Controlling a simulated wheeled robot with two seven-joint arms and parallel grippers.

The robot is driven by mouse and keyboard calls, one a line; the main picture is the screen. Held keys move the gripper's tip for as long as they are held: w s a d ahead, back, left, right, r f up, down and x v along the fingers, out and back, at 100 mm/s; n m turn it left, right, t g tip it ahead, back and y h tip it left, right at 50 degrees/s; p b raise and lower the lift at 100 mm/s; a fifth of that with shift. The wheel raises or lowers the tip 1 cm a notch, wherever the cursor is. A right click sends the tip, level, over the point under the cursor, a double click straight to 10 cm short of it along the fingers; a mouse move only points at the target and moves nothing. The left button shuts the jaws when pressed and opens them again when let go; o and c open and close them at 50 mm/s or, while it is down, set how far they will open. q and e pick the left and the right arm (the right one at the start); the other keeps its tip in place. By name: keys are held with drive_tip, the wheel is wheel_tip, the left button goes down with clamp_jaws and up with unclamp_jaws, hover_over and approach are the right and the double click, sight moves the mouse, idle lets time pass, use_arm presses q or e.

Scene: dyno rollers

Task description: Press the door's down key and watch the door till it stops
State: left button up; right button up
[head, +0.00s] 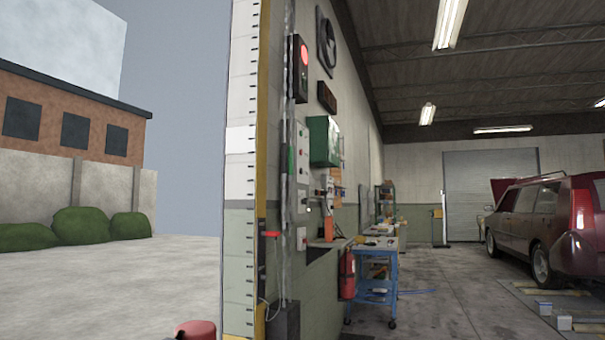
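A doorway at the left stands open to the yard, and no door panel shows across it. Its edge is a white post with black marks (241,140) and a yellow strip. On the wall beside it is a grey control box (302,150) with small keys, seen at a steep angle. A smaller pale box (301,238) with a red spot is below it. I cannot tell which key is the down key. A signal box (301,66) above shows a lit red lamp. A grey roller door (490,185) at the far back is shut. Neither gripper is in view.
A red rounded object (195,330) shows at the bottom edge. A blue trolley (372,285) and a red fire extinguisher (347,273) stand along the wall. A dark red car (550,225) is at the right. The floor between (450,290) is mostly clear.

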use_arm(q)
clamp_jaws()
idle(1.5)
